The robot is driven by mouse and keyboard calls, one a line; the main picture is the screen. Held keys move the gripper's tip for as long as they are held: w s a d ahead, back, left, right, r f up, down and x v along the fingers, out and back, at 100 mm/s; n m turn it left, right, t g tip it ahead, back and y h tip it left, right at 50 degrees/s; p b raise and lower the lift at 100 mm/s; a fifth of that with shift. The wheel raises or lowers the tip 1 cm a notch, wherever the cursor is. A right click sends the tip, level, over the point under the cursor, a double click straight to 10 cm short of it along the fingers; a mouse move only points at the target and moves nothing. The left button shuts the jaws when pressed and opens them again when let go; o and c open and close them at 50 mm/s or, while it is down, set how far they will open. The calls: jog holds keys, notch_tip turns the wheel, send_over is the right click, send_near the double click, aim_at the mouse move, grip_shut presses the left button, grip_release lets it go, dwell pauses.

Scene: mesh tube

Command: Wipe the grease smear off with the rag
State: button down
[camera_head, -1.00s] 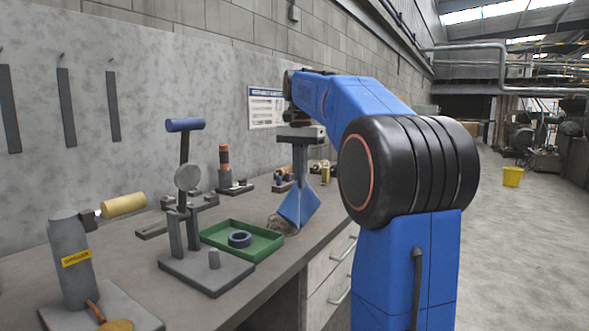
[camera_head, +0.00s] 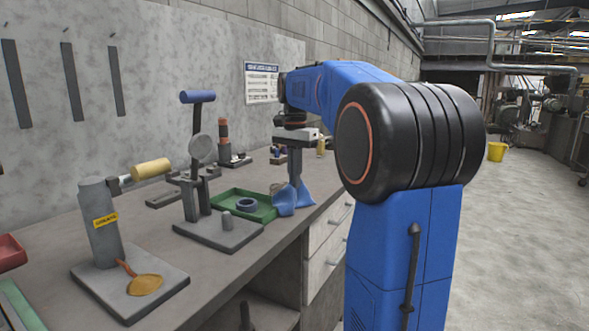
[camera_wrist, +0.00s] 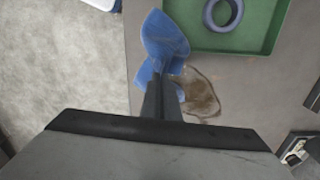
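The blue rag (camera_head: 293,198) hangs from my gripper (camera_head: 296,180), low over the workbench beside the green tray. In the wrist view my gripper (camera_wrist: 163,92) is shut on the rag (camera_wrist: 165,40), which spreads out past the fingertips. The brown grease smear (camera_wrist: 203,97) lies on the grey bench top, just right of the fingers in the wrist view. The rag's edge is at or over the smear's left side; whether it presses on the bench I cannot tell. In the head view the smear is hidden.
The green tray (camera_head: 262,214) with a dark ring (camera_head: 246,204) in it stands close to the rag. A fixture with a blue-handled lever (camera_head: 198,97) and a grey cylinder with a yellow handle (camera_head: 152,168) stand nearer on the bench (camera_head: 215,284). The bench's edge is close by the gripper.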

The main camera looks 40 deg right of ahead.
aim_at(295, 205)
jog(key=shift+f, duration=1.65)
jog(key=c, duration=2.5)
grip_release()
jog(key=o, duration=1.5)
jog(key=shift+f, duration=0.1)
jog(key=shift+f, duration=0.95)
grip_shut()
